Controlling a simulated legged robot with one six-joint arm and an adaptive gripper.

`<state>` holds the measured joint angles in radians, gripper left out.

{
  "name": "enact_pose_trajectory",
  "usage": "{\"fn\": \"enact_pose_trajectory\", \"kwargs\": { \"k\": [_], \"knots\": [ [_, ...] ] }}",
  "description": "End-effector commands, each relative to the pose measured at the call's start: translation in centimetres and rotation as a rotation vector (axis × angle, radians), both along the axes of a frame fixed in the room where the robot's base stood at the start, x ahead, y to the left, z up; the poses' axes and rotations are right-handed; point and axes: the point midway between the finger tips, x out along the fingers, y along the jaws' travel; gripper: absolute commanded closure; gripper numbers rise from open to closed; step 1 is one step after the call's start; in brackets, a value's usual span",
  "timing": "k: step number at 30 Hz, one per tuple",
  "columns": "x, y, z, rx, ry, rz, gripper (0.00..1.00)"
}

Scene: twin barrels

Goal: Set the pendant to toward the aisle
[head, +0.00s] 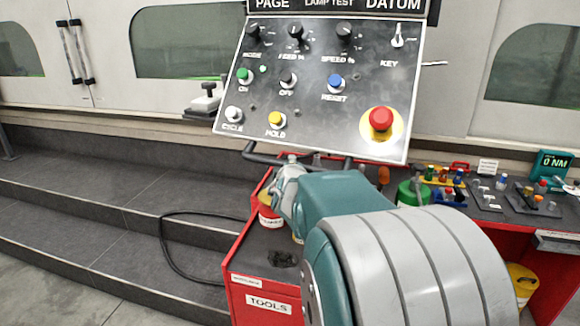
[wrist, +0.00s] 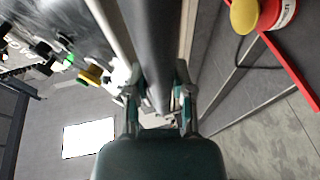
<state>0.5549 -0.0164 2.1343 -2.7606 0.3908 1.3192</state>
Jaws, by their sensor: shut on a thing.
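The pendant (head: 310,85) is a tilted grey panel with several buttons, knobs, a key switch and a red stop button (head: 381,119). Its dark handle bar (head: 262,156) runs along under its lower edge. My gripper (head: 291,165) is at this bar, below the panel, partly hidden by my own arm. In the wrist view my gripper (wrist: 157,100) has a finger on each side of the dark bar (wrist: 150,40) and is shut on it. Part of the pendant's face (wrist: 75,35) shows at the upper left there.
A red tool cart (head: 262,285) stands below the pendant, with a red-and-white tub (head: 270,215), a green canister (head: 410,192) and small tools on top. Grey steps (head: 110,205) with a black cable lie to the left. A pale machine wall with windows stands behind.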

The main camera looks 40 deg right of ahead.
Motion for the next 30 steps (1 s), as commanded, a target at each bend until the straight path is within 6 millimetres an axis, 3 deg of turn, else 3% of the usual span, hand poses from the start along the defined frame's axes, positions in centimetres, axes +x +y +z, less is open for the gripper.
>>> {"fn": "enact_pose_trajectory", "kwargs": {
  "k": [1,2,3,4,17,30],
  "knots": [
    [-0.1,-0.1,-0.6,0.009,0.011,-0.002,1.00],
    [-0.1,-0.1,-0.6,0.009,0.011,-0.001,0.61],
    [-0.1,-0.1,-0.6,0.009,0.011,-0.001,0.43],
    [-0.1,-0.1,-0.6,0.008,0.010,-0.001,0.35],
    [-0.3,0.4,0.0,0.001,0.003,0.001,0.35],
    [-5.3,4.6,1.2,0.001,0.001,0.002,0.35]
  ]
}}
